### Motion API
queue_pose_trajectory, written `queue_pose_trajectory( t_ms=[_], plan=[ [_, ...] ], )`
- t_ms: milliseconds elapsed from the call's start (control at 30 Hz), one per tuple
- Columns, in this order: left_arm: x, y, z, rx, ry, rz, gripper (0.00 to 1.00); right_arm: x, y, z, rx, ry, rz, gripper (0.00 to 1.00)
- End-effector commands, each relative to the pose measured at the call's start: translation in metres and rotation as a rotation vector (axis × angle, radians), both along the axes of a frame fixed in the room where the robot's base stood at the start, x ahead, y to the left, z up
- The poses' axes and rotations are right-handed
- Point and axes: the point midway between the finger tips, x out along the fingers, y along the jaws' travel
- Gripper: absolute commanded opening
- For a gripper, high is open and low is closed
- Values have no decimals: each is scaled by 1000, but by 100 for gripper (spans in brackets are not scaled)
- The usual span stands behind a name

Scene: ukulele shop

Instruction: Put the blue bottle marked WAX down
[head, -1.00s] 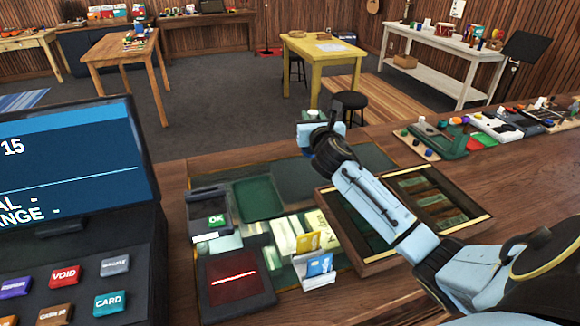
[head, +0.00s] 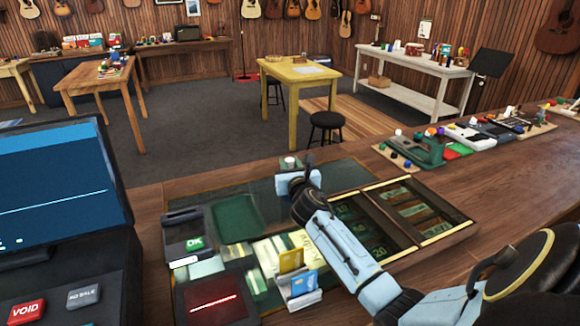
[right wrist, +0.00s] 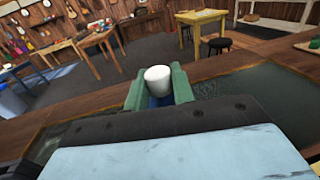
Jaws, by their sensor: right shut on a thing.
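My right gripper (head: 292,178) is shut on the blue bottle, of which mainly the white cap (head: 290,162) shows. In the right wrist view the white cap (right wrist: 157,80) rises upright between the two green fingers (right wrist: 157,92), with a little blue body below it. The WAX marking is hidden. The gripper is over the far part of the dark green counter mat (head: 350,176). I cannot tell whether the bottle's base touches the mat. My left gripper is not in view.
A wooden cash tray (head: 455,238) lies right of the gripper. A green tray (head: 237,218), a card reader (head: 187,238) and a card holder (head: 300,295) are nearer. The register (head: 60,190) stands at left. Bare mat lies around the gripper.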

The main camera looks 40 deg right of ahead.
Motion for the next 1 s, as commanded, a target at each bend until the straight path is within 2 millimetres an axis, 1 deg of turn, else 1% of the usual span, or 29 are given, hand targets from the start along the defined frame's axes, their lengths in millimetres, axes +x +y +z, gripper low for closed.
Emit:
queue_pose_trajectory(
  t_ms=[67, 200, 233, 367, 633, 733, 867, 1000],
  plan=[
    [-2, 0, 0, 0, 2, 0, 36, 0, 0, 1, -1, -2, 1, 0],
    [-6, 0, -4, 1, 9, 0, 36, 0, 0, -3, 0, -1, 1, 0],
    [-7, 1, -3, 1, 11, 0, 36, 0, 0, -3, 1, 0, 0, 28],
    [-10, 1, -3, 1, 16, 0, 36, 0, 0, -3, 1, 0, 0, 45],
    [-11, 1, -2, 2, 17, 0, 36, 0, 0, -2, 1, 0, 0, 46],
    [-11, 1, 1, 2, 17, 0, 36, 0, 0, 3, 0, -1, 0, 46],
    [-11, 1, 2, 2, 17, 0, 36, -14, 8, 1, 0, 1, 1, 46],
    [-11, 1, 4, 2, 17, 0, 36, -35, 18, 1, 0, 1, 1, 46]
  ],
)
